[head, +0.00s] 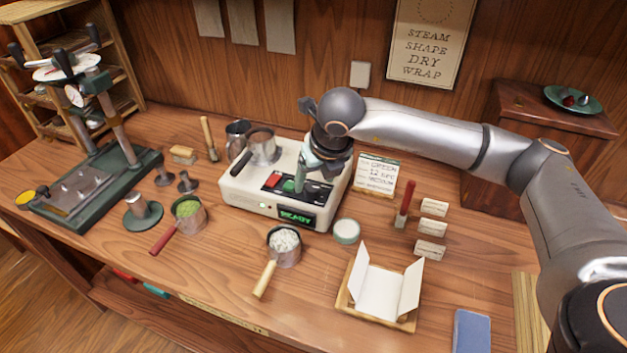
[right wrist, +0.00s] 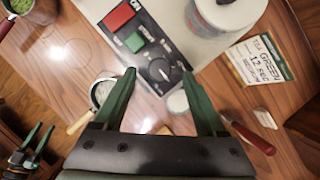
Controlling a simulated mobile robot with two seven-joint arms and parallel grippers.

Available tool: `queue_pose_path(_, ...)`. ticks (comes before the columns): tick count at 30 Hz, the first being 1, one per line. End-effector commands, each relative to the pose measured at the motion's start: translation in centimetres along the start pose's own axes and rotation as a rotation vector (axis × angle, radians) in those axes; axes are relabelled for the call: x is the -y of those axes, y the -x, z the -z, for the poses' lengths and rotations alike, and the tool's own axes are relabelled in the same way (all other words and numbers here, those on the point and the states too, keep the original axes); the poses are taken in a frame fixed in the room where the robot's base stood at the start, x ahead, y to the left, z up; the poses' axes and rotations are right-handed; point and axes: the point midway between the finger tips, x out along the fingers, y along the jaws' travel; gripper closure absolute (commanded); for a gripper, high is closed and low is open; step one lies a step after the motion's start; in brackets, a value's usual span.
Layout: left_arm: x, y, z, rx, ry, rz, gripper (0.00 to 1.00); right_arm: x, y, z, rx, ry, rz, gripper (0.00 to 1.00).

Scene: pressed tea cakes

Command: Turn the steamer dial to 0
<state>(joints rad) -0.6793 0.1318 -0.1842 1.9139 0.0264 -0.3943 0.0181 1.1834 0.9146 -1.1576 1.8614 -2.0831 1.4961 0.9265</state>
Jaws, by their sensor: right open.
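The white steamer (head: 238,186) stands mid-table with a green "READY" readout (head: 296,217). Its dark panel shows a red button (right wrist: 118,17), a green button (right wrist: 134,42) and the round black steamer dial (right wrist: 158,70) in the right wrist view. The dial has a pale pointer line; I cannot read its marks. My right gripper (right wrist: 161,76) is open above the panel, with the dial showing between its green fingers; contact cannot be told. In the head view my right arm hides the dial. My left gripper (right wrist: 38,138) appears small, its fingers apart, in front of the table in the right wrist view.
A pan of white bits (head: 284,246) and a green powder pan (head: 189,212) stand in front and left.

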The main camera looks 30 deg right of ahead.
Motion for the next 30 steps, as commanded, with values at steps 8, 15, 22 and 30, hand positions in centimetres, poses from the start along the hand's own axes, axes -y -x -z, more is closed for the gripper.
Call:
queue_pose_path(8,0.0,0.2,0.2,0.000,0.000,0.000,0.50,-0.1,-2.4,0.0,-0.001,0.000,-0.002,0.26)
queue_pose_path(15,0.0,0.2,0.2,0.000,0.000,0.000,0.50,-0.1,-2.5,0.0,-0.001,0.000,-0.001,0.26)
queue_pose_path(22,0.0,0.2,0.2,0.000,0.000,0.000,0.50,-0.1,-2.5,0.0,-0.001,0.000,-0.001,0.49)
queue_pose_path(30,0.0,0.2,0.2,0.000,0.000,0.000,0.50,0.0,-2.4,0.0,0.000,0.000,-0.001,0.79)
